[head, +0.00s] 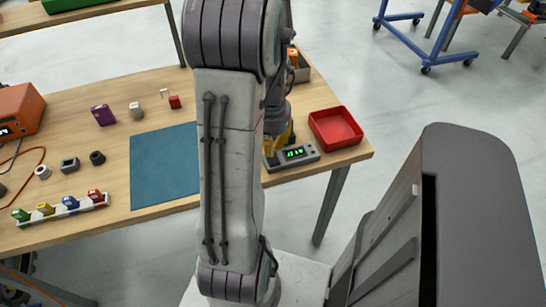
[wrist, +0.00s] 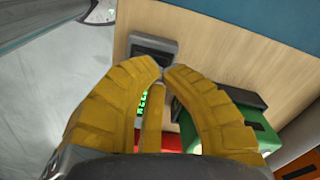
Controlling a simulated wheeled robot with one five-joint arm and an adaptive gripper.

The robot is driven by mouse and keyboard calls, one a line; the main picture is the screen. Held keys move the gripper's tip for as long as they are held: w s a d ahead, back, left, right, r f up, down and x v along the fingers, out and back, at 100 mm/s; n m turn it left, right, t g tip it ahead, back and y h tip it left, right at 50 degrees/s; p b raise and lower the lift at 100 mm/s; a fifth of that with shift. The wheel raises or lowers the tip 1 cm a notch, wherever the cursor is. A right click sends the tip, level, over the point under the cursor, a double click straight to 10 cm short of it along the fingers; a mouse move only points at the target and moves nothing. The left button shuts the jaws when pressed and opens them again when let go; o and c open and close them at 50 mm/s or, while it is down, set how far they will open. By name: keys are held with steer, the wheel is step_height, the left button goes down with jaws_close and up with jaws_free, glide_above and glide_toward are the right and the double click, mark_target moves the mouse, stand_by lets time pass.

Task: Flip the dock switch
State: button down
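No switch can be made out for certain in either view. A grey device with a lit green display (head: 294,153) sits near the table's right front edge; part of it is hidden behind my arm. In the wrist view, a green display (wrist: 143,104) shows between the fingers, and a dark grey block (wrist: 152,46) lies beyond the tips. A green box with a dark top (wrist: 258,133) is to the right, partly covered by a finger. My gripper's yellow fingers (wrist: 162,71) come together at the tips, with nothing visible between them. In the head view, the gripper is mostly hidden by my arm.
A red tray (head: 336,128) sits right of the device. A blue mat (head: 164,165) lies left of my arm. A rack with several coloured pieces (head: 60,209), a purple block (head: 103,115) and an orange unit (head: 18,110) are farther left. Floor is open beyond the table's right edge.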

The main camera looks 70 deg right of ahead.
steer(key=shift+f+b, duration=0.85)
steer(key=shift+f, duration=0.2)
stand_by(0.4)
steer(key=shift+r, duration=0.1)
steer(key=shift+r+p, duration=2.95)
steer(key=shift+r, duration=0.55)
steer(key=shift+n, duration=0.3)
